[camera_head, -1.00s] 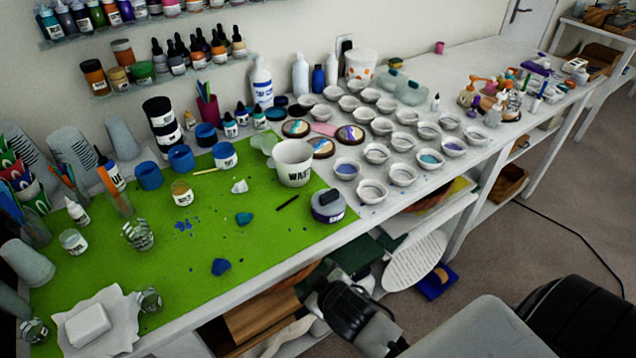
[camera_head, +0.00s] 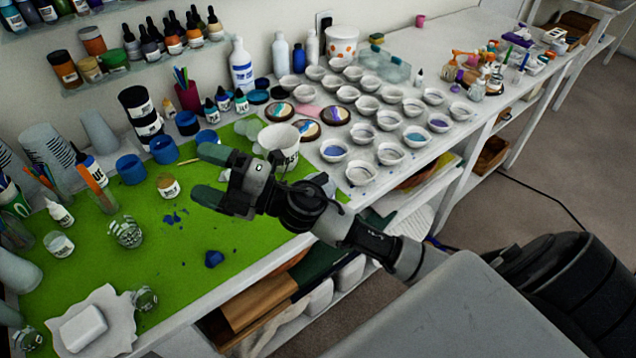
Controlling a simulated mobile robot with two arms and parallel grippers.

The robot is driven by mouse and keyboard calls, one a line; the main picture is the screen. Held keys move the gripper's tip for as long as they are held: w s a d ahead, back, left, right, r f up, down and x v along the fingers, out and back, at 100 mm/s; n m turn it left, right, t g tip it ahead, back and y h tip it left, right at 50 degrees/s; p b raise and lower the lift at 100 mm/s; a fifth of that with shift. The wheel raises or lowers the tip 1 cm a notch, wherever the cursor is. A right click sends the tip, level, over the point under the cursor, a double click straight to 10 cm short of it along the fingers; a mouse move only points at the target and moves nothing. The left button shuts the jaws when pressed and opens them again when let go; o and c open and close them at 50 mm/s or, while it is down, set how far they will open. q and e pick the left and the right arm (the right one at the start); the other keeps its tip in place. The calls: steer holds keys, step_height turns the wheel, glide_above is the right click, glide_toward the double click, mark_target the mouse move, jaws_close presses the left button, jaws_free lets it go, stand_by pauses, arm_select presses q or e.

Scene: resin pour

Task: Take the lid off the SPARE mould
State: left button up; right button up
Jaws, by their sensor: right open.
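The lidded round grey tub, which I take to be the SPARE mould (camera_head: 326,181), stands near the front edge of the green mat (camera_head: 180,272). It is mostly hidden behind my right gripper and wrist; its label and lid knob cannot be made out. My right gripper (camera_head: 210,174) is open and empty, its two green-tipped fingers pointing left over the mat, to the left of the tub. It appears above the mat and apart from the tub. My left gripper is not in view.
A white WASTE cup (camera_head: 279,143) stands just behind my right gripper. A jar (camera_head: 169,187), blue cups (camera_head: 131,169) and a glass (camera_head: 126,231) stand to the left. Several small white bowls (camera_head: 362,172) fill the table to the right. The front middle of the mat is mostly clear.

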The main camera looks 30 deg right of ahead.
steer(key=a+f+n+g+y, duration=0.1)
steer(key=a+f+n+g, duration=0.1)
steer(key=n+g, duration=0.7)
steer(key=n+g+h, duration=0.3)
steer(key=g+h, duration=0.3)
steer(key=h, duration=1.1)
glide_above(319, 177)
step_height(319, 177, down, 4)
steer(key=f, duration=0.1)
steer(key=f+p, duration=0.1)
steer(key=f, duration=0.2)
steer(key=shift+w+a+f+p, duration=0.2)
steer(key=shift+a+f+p, duration=0.05)
steer(key=shift+a+p, duration=0.05)
steer(key=shift+s+d+f+p, duration=0.1)
steer(key=shift+s+f+p, duration=0.05)
steer(key=shift+f+p, duration=0.4)
step_height(319, 177, down, 4)
steer(key=shift+s+d+r+p, duration=0.1)
steer(key=shift+d+r+p, duration=0.05)
steer(key=shift+p, duration=0.5)
steer(key=shift+f, duration=0.35)
